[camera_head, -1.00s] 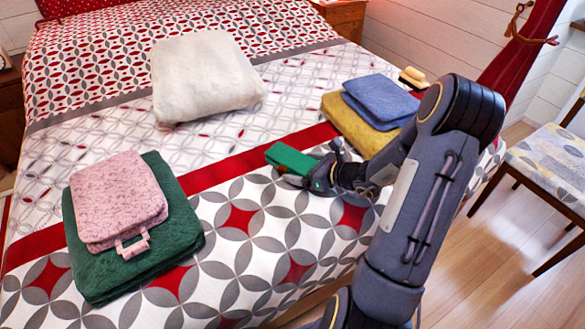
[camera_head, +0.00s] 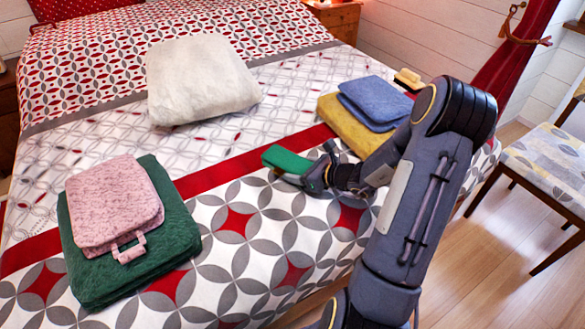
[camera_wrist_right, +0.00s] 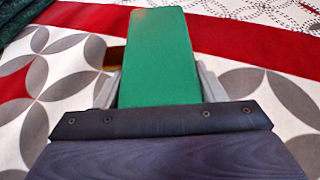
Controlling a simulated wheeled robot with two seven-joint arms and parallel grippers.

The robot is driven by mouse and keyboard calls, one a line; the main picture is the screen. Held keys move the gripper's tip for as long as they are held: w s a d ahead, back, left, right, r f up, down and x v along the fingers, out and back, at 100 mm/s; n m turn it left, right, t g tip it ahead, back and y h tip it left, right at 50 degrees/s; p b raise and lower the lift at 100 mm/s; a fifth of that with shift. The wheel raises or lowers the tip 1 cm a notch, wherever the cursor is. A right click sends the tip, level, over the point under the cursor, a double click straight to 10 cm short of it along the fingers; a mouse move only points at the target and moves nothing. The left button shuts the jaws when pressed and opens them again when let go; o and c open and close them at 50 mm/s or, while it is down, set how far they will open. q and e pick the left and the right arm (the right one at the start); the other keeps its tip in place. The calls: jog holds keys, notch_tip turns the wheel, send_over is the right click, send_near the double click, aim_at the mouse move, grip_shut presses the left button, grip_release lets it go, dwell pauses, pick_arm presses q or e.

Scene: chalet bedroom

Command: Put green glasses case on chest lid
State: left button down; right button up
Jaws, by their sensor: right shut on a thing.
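The green glasses case (camera_head: 285,159) is a small bright green box above the patterned bed. My right gripper (camera_head: 308,172) is shut on it, and the case sticks out past the fingers to the left. In the right wrist view the case (camera_wrist_right: 156,60) lies between the two grey fingers of the right gripper (camera_wrist_right: 157,88). I cannot tell how high it is above the bedspread. My left gripper is not in view. No chest lid can be made out in these frames.
On the bed (camera_head: 240,260) lie a dark green folded cloth (camera_head: 180,230) with a pink case (camera_head: 115,200) on it, a cream blanket (camera_head: 200,80), and a yellow cloth (camera_head: 345,125) under a blue one (camera_head: 375,100). A chair (camera_head: 550,160) stands right, beside clear floor.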

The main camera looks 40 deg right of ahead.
jog(key=shift+r, duration=0.35)
jog(key=r, duration=0.1)
jog(key=r+p, duration=0.1)
jog(key=r, duration=0.1)
jog(key=shift+s+a+r+p, duration=0.15)
jog(key=shift+s+r+p, duration=0.1)
jog(key=shift+p, duration=0.05)
jog(key=s+a+r+p, duration=0.1)
jog(key=s+a+r, duration=0.2)
jog(key=s, duration=0.3)
jog(key=s+a+r+p, duration=0.2)
jog(key=s+a+r, duration=0.1)
jog(key=s+r, duration=0.2)
jog(key=shift+s+a+r, duration=0.35)
jog(key=shift+r, duration=0.05)
